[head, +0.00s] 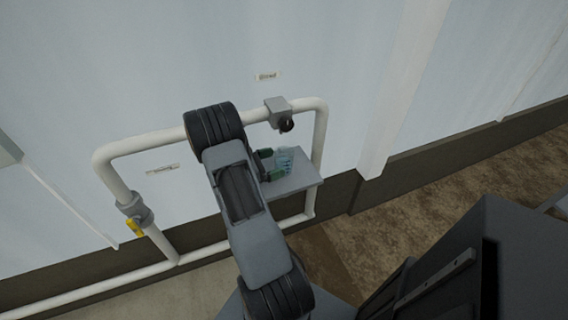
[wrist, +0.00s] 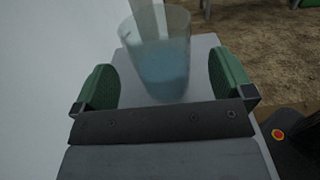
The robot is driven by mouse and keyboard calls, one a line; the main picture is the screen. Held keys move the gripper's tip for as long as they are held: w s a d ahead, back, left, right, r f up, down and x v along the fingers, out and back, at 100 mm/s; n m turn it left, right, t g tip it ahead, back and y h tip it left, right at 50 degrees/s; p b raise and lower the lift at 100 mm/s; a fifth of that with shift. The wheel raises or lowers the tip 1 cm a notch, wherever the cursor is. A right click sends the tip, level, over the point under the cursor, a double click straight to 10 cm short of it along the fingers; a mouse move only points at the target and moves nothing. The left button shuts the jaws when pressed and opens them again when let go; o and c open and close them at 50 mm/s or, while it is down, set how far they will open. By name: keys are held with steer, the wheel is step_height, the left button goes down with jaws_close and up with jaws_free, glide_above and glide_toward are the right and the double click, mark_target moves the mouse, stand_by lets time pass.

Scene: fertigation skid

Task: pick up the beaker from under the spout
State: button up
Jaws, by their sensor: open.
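The beaker (wrist: 162,62) is clear and holds bluish liquid. It stands upright on a small grey shelf (wrist: 207,44), between the two green fingers of my open gripper (wrist: 170,84). Gaps show on both sides, so the fingers do not appear to touch it. In the head view the beaker (head: 284,161) is by the green fingertips of my gripper (head: 268,164), on the shelf (head: 304,177). The dark spout (head: 286,125) hangs from a grey block on the pipe above the beaker. My arm hides part of the shelf.
A white pipe frame (head: 150,143) runs along the pale wall around the shelf. A valve with a yellow handle (head: 135,228) is on its left leg. Brown ground (head: 420,215) lies open to the right.

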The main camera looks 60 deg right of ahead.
mark_target(284, 159)
steer(key=x, duration=0.4)
steer(key=c, duration=1.1)
steer(key=shift+r, duration=0.1)
